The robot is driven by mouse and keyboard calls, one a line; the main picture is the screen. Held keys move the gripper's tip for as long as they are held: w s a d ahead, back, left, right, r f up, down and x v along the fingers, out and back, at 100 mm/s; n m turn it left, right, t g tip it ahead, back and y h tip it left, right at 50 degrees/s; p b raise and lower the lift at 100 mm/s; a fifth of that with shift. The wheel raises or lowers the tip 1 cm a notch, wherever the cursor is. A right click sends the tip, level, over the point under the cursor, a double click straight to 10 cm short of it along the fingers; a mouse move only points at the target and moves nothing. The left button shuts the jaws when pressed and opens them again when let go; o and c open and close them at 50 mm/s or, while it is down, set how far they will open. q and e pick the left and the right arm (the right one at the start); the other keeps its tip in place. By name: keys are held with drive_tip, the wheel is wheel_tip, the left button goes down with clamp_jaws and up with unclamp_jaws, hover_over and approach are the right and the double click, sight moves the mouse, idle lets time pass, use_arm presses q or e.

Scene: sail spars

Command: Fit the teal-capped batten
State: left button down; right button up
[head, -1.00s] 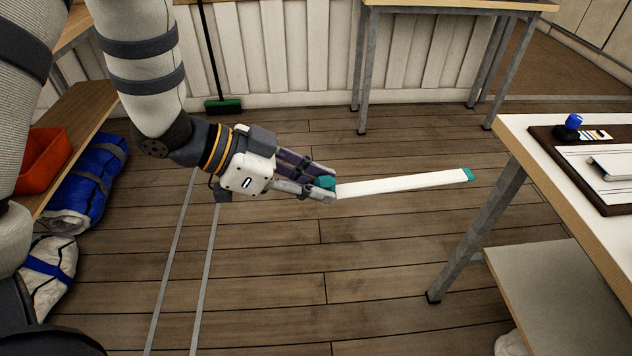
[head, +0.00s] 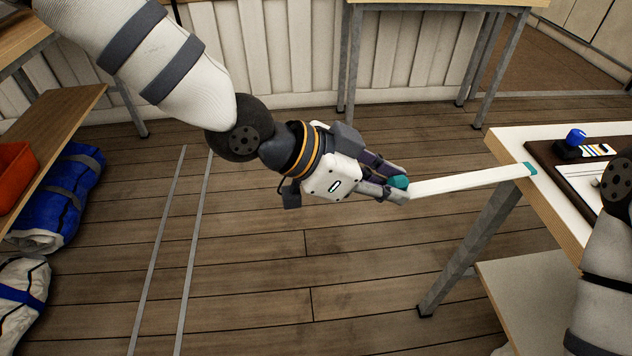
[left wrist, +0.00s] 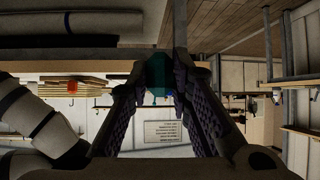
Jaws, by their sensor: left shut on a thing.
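The teal-capped batten (head: 465,182) is a long white strip with a teal cap at each end. My left gripper (head: 398,190) is shut on its near end, at one teal cap, and holds it roughly level in the air. The far teal cap (head: 530,169) appears over the left edge of the white table in the head view; whether it touches the table I cannot tell. In the left wrist view the teal cap (left wrist: 158,88) sits between the two fingers. My right gripper is not seen; only part of my right arm shows at the right edge.
The white-topped table (head: 510,143) at the right bears a dark brown board (head: 541,152) and a blue-knobbed stamp (head: 576,138). A wooden bench (head: 50,130) with a red bin (head: 14,172) stands left, blue bundles (head: 70,195) below.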

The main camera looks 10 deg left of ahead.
sight(434, 186)
use_arm(q)
drive_tip(key=s+d+r+m+g, duration=0.1)
drive_tip(key=s+d+r, duration=0.1)
drive_tip(key=d+r, duration=0.2)
drive_tip(key=shift+d+h, duration=0.3)
drive_tip(key=shift+d, duration=0.35)
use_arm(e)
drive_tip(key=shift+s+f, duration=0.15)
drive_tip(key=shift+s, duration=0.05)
use_arm(q)
drive_tip(key=shift+s+r, duration=0.1)
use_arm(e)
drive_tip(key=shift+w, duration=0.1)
use_arm(q)
drive_tip(key=b+x, duration=0.1)
drive_tip(key=x, duration=0.5)
drive_tip(key=shift+f, duration=0.4)
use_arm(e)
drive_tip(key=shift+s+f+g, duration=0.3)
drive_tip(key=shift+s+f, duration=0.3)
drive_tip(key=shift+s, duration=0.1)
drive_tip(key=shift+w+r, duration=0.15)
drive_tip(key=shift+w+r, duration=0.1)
